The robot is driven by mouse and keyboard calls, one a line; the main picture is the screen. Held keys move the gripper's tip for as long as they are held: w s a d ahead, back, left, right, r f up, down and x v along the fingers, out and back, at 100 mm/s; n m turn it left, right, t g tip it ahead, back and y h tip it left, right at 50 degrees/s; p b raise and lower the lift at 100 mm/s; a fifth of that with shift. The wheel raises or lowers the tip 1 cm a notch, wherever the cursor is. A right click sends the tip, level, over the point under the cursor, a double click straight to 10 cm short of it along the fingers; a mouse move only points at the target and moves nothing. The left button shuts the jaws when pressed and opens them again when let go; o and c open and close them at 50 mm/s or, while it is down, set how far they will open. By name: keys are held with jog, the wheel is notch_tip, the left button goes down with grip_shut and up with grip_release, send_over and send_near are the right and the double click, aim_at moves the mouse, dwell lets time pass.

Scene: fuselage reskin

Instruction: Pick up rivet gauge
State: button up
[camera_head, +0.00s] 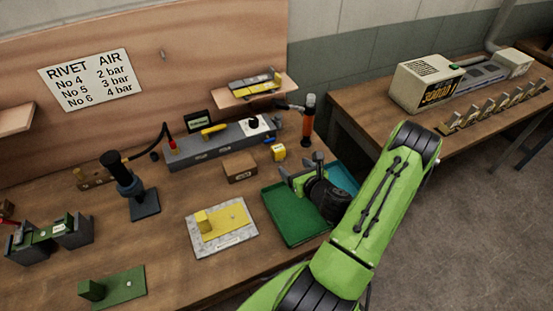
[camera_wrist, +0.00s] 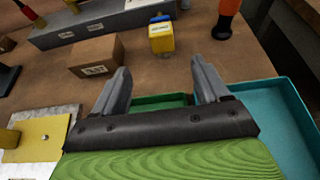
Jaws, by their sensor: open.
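My gripper (camera_head: 301,166) is open and empty above the green tray (camera_head: 281,217). Its two grey fingers are spread apart in the wrist view (camera_wrist: 160,68). A small yellow block with a white label (camera_head: 278,152) stands on the bench beyond the tray. In the wrist view the yellow block (camera_wrist: 161,40) has a blue part on top and sits ahead of the gap between the fingertips, apart from them. I cannot tell for sure whether this block is the rivet gauge, as its label is too small to read.
A cardboard box (camera_head: 240,167) stands left of the yellow block. Behind are a long grey fixture (camera_head: 205,151) and an orange-handled tool (camera_head: 308,120). A yellow plate (camera_head: 223,222) lies left of the tray. A teal tray (camera_wrist: 262,115) adjoins the green one.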

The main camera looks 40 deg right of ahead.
aim_at(280, 153)
jog(key=p+x, duration=0.1)
jog(key=x, duration=0.2)
jog(key=p+x, duration=0.1)
jog(key=x, duration=0.3)
jog(key=shift+w+r, duration=0.2)
jog(key=p+x, duration=0.1)
jog(key=x, duration=0.5)
jog(key=shift+d, duration=0.25)
jog(key=shift+s, duration=0.1)
jog(key=c, duration=1.2)
notch_tip(280, 153, up, 10)
jog(key=shift+p, duration=0.8)
